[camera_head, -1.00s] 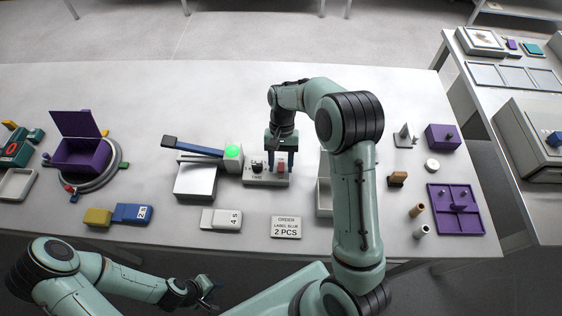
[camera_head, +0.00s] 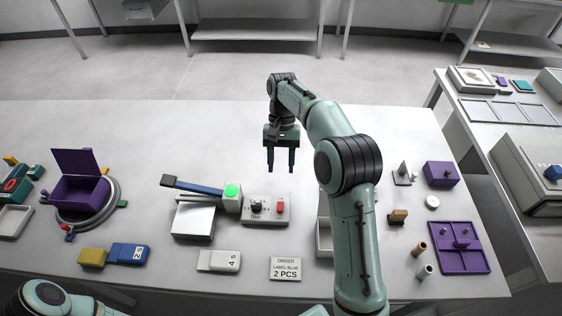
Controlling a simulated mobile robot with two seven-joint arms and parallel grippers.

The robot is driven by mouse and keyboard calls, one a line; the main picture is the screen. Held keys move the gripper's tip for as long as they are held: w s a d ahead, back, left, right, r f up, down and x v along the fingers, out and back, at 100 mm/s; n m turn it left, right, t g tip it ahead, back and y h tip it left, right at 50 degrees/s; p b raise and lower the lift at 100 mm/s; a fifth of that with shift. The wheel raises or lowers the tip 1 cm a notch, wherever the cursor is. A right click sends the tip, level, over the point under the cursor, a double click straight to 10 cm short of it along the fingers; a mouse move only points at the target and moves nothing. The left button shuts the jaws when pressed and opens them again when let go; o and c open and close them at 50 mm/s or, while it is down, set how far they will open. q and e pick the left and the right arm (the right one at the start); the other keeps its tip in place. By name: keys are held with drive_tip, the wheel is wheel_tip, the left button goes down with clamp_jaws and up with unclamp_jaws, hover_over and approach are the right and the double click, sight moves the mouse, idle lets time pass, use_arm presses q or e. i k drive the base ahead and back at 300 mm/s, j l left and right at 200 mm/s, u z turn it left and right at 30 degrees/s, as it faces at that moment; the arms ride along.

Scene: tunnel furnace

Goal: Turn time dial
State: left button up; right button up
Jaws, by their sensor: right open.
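The time dial (camera_head: 256,207) is a small black knob on the left part of a light grey control box (camera_head: 268,220), with a red switch (camera_head: 280,207) to its right. My right gripper (camera_head: 281,168) is open and empty, with its two dark blue fingers pointing down. In the picture it appears above and behind the box, apart from the dial. The dial's pointer is too small to read. My left arm shows only in part at the bottom left, and its gripper is out of view.
A machine with a blue lever (camera_head: 192,186) and green light (camera_head: 232,191) stands left of the box. An open purple box (camera_head: 80,190) is farther left. My right arm covers part of a pale tray (camera_head: 323,240). A purple tray (camera_head: 458,262) lies right. The table behind is clear.

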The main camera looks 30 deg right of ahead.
sight(255, 207)
drive_tip(key=k, duration=1.5)
